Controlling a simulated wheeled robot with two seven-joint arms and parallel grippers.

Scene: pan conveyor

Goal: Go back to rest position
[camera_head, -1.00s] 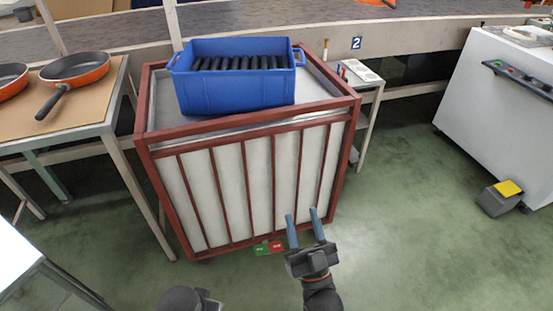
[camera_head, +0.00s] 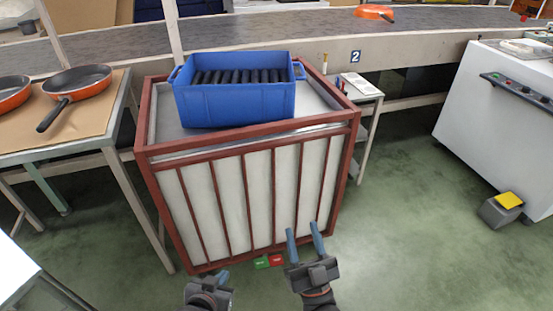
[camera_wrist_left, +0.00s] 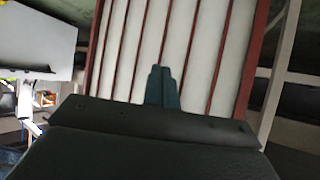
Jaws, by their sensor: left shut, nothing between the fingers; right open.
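My left gripper (camera_head: 222,277) is low at the bottom of the head view, in front of the red-framed crate cart. Its fingers also show in the left wrist view (camera_wrist_left: 162,86), shut together with nothing between them, facing the cart's slatted side. My right gripper (camera_head: 304,238) is to its right, open and empty, its two blue fingers spread and pointing toward the cart's lower front. Neither gripper visibly holds anything.
The red-framed cart (camera_head: 157,196) carries a blue bin (camera_head: 236,105) of dark handles. A table (camera_head: 60,138) with orange pans (camera_head: 76,81) stands left. A conveyor (camera_head: 270,33) crosses the back, with an orange pan (camera_head: 374,12). A white machine (camera_head: 490,125) and pedal (camera_head: 503,208) stand right.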

